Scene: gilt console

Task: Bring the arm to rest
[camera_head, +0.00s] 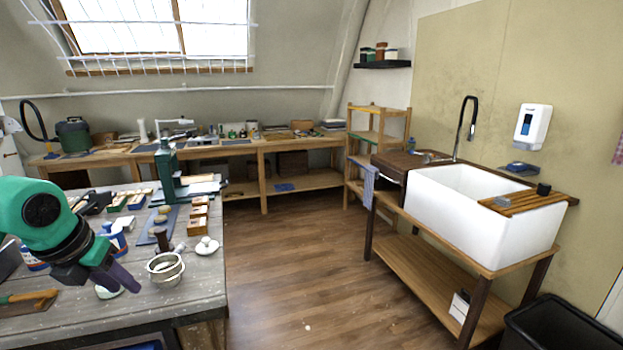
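My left arm is green and black and comes in from the left edge. Its gripper (124,281) points down and to the right above the near part of the grey workbench (190,290). A dark finger shows, but the gap between the fingers cannot be made out. A small pale round thing sits just below the fingers, partly hidden. I cannot tell whether the gripper holds anything. My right gripper is not in view.
On the workbench, a metal ring-shaped pot (165,268), a white saucer (207,247), small wooden boxes (200,213) and a green press (168,170) stand near the gripper. A white sink (470,210) stands at right. The wooden floor (300,270) between is clear.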

